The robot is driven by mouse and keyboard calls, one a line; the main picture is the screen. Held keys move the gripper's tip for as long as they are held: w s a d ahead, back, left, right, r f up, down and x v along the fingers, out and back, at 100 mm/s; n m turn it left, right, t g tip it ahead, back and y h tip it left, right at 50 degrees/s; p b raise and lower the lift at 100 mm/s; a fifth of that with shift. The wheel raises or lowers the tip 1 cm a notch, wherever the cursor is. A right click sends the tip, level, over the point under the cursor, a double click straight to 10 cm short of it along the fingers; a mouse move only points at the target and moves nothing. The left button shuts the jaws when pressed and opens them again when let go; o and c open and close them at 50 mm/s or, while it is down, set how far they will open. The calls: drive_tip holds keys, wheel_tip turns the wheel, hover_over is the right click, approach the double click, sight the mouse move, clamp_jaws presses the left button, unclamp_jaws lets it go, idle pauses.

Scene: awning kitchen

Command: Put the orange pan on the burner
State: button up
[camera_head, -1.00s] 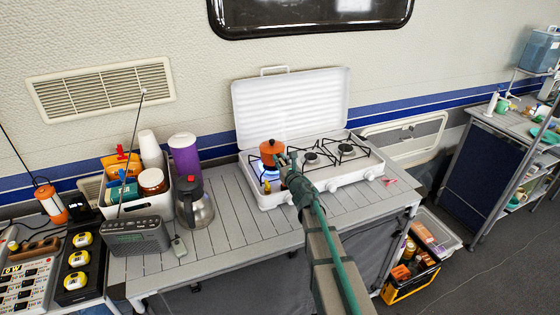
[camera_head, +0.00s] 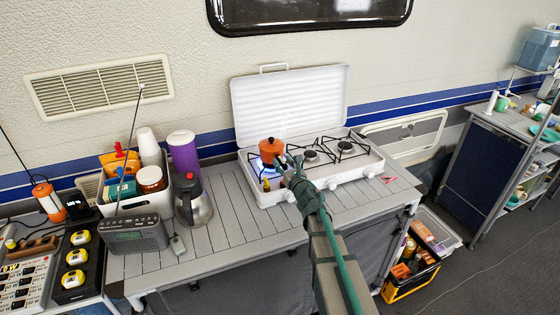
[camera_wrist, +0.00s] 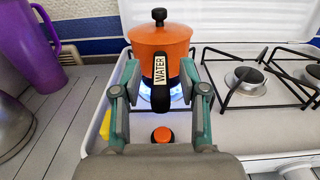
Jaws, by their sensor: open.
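The orange pan (camera_head: 271,148) sits on the left burner of the white camping stove (camera_head: 330,182), with a blue flame (camera_head: 266,163) showing under it. In the wrist view the pan (camera_wrist: 150,45) has a dark lid knob and a black handle (camera_wrist: 160,98) labelled "WATER" that points toward me. My gripper (camera_head: 288,166) is at the stove's front left. In the wrist view my gripper (camera_wrist: 157,80) is open, one finger on each side of the handle, with gaps between fingers and handle. The pan looks upright.
The stove's other burners (camera_head: 311,157) are empty, and its white lid (camera_head: 291,105) stands open behind. A purple pitcher (camera_head: 184,156) and a coffee pot (camera_head: 193,202) stand to the left. The slatted table (camera_head: 235,240) is clear in front.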

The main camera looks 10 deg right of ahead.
drive_tip(key=b+v, duration=0.1)
drive_tip(key=v, duration=0.7)
drive_tip(key=shift+w, duration=0.1)
